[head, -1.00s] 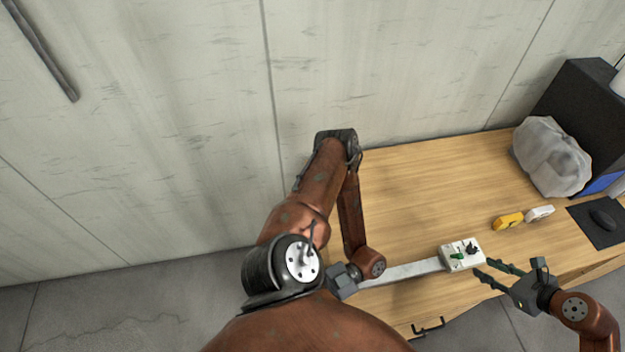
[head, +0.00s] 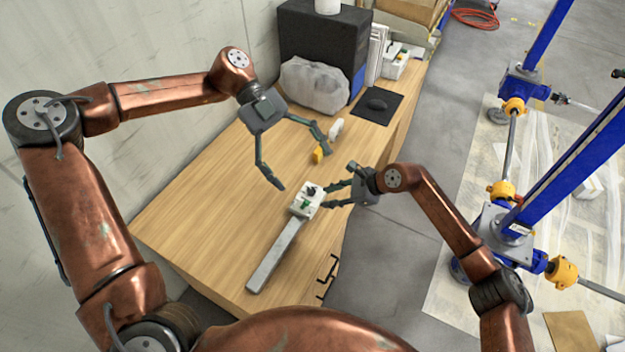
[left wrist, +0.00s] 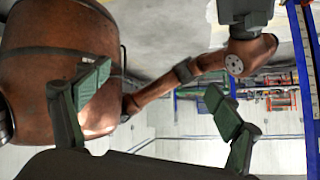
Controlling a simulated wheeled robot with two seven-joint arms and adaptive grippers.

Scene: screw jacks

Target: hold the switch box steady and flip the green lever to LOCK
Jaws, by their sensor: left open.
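The white switch box (head: 305,203) sits at the far end of a long grey bar (head: 274,258) near the table's right edge. Its green lever (head: 305,205) and a black switch (head: 311,190) show on top; I cannot read any label. My left gripper (head: 303,168) is open and empty, above the table beyond the box. Its spread fingers also show in the left wrist view (left wrist: 158,92), where the box is not visible. My right gripper (head: 326,196) has its fingers apart, with the tips close to the box's right side; I cannot tell whether they touch it.
The wooden table (head: 200,215) is clear left of the bar. A yellow item (head: 318,154) and a white item (head: 336,127) lie under the left gripper. A grey bag (head: 315,84), a black mat (head: 377,106) and a black box (head: 322,45) are at the back. Blue jacks (head: 510,215) stand at right.

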